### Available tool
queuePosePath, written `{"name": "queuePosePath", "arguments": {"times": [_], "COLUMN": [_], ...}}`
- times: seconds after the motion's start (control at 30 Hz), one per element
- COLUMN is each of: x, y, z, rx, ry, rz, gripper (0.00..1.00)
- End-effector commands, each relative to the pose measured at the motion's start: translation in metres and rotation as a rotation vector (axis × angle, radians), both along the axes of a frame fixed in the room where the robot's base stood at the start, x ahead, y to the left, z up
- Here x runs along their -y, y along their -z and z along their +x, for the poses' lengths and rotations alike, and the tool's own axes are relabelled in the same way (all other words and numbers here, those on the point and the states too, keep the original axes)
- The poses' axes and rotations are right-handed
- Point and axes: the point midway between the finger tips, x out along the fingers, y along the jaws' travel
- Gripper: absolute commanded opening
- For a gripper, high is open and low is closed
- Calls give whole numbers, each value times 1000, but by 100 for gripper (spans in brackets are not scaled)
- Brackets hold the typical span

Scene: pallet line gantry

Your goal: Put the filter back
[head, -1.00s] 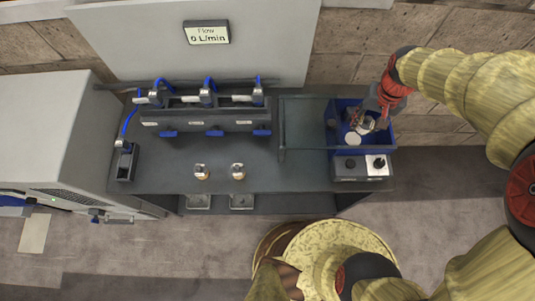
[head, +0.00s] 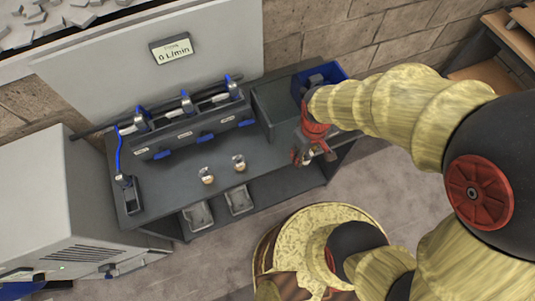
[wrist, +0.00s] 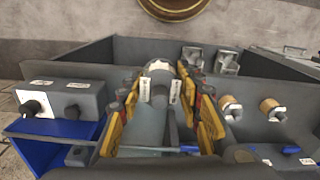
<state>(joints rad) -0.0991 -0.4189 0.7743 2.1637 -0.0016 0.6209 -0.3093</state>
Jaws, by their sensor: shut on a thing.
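My gripper (head: 308,154) hangs low over the right end of the dark bench in the head view, left of the blue bin (head: 322,76). In the wrist view, its yellow-padded fingers (wrist: 168,108) are closed on a grey cylindrical piece with white labels (wrist: 158,70), which I take to be the filter. The lower part of this piece is hard to make out between the fingers. The grey filter bank (head: 190,132) with blue levers stands at the back of the bench. Two small metal-and-brass pieces (head: 207,175) stand on the bench in front of it.
A flow display (head: 172,51) reads 0 L/min. A separate dark holder (head: 127,193) with a blue hose is at the bench's left end. A knob box (wrist: 68,98) and low tray walls (wrist: 85,58) lie near my gripper.

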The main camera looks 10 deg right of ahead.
Motion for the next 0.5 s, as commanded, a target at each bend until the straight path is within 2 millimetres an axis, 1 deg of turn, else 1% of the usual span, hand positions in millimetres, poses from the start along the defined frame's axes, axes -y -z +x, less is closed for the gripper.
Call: {"name": "queuePosePath", "arguments": {"times": [0.03,0.37,0.4,0.5], "x": [-8,-60,-63,-73], "y": [7,40,50,66], "z": [5,57,61,71], "rx": [-4,-3,-5,-4], "ry": [-7,-5,-3,-3], "rz": [-1,0,-1,-1], "gripper": [5,5,5,5]}}
